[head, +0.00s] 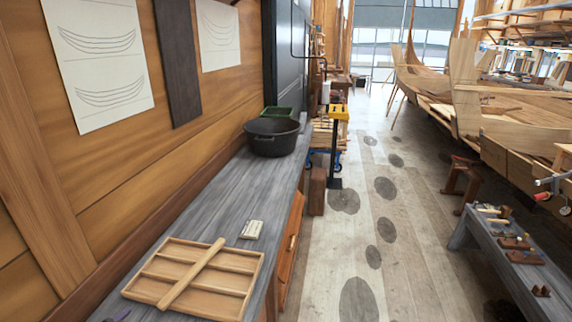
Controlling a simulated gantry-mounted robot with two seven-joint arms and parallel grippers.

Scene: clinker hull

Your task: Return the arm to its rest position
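Neither of my arms shows clearly in the head view, and no gripper is in view. A grey wooden workbench (205,205) runs along the left wall. On its near end lies a shallow wooden tray with compartments (254,285). A wooden stick (192,273) lies diagonally across the tray. A small pale labelled block or card (252,229) lies on the bench just beyond the tray.
A black tub (272,137) and green crate (284,112) stand farther along the bench. A yellow-topped stand (337,135) is on the floor. The wooden hull (500,105) and a low tool bench (475,238) are at right. The floor aisle (365,215) between is open.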

